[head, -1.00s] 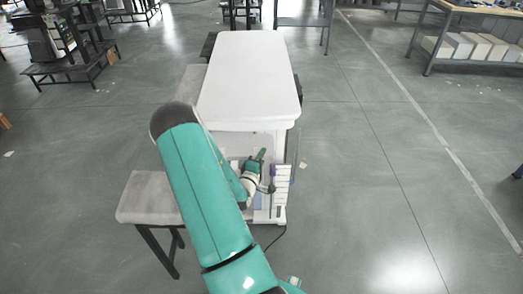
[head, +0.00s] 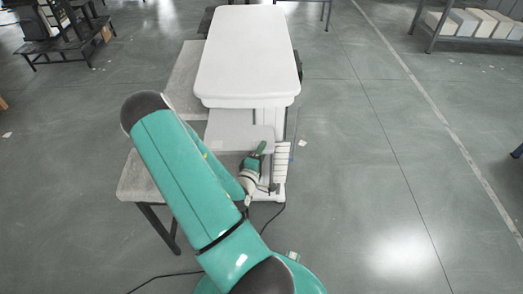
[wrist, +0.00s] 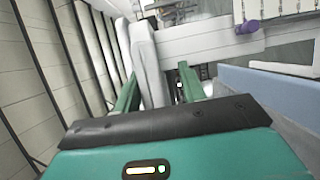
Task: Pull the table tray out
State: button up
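The table tray (head: 238,130) is a flat pale grey slab. In the head view it sticks out toward me from under the white table top (head: 245,55). My gripper (head: 262,148) is at the tray's near edge, right of its middle. In the wrist view my two green fingers (wrist: 158,92) stand on either side of a white upright-looking piece (wrist: 147,55), which appears to be the tray's edge. The piece lies close to the left finger; a dark gap shows beside the right one. The fingertips' contact is partly hidden.
A grey side bench (head: 145,180) with dark legs stands left of the table, close to my arm. A white slatted part (head: 281,160) is just right of my gripper. Cables lie on the floor. The floor to the right is open; a shelf with boxes (head: 470,22) is far right.

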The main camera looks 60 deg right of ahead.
jog(key=shift+r, duration=0.15)
dwell(0.3)
jog(key=s+a, duration=0.1)
jog(key=a, duration=1.2)
jog(key=shift+a, duration=0.35)
